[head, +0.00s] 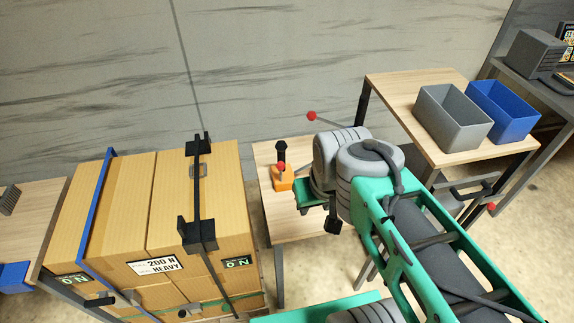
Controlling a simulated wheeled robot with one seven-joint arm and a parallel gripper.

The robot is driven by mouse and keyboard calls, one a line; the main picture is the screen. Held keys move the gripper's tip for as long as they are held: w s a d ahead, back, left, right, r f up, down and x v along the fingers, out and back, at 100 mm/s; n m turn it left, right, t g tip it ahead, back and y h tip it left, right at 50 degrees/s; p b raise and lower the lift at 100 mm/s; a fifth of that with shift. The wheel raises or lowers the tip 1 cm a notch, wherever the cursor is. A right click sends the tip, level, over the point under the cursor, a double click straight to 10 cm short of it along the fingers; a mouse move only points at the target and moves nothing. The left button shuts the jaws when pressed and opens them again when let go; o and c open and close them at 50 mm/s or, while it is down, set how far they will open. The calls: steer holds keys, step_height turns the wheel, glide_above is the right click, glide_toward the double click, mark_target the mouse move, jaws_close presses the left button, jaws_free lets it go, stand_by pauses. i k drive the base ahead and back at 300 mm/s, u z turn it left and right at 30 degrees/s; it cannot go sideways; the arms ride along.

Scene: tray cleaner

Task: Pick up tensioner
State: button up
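An orange and black tool that looks like the tensioner (283,180) is on a small wooden table (266,225) in the middle of the head view. Its black handle stands up at the back, and a red knob shows on it. My gripper (307,196) is at the end of my green and grey arm, just right of the orange tool and very close to it in the picture. I cannot tell whether they touch. My wrist covers much of the gripper and the right part of the small table. The fingers are too small and hidden to read.
Stacked cardboard boxes (120,215) with a blue strap (95,210) and a black strap (199,215) stand left of the small table. A higher wooden table (400,92) at the right holds a grey bin (453,118) and a blue bin (503,110). A wall closes the back.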

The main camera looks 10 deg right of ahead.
mark_target(281, 146)
steer(key=u, duration=2.45)
steer(key=k, duration=0.9)
steer(key=z, duration=1.2)
steer(key=i, duration=1)
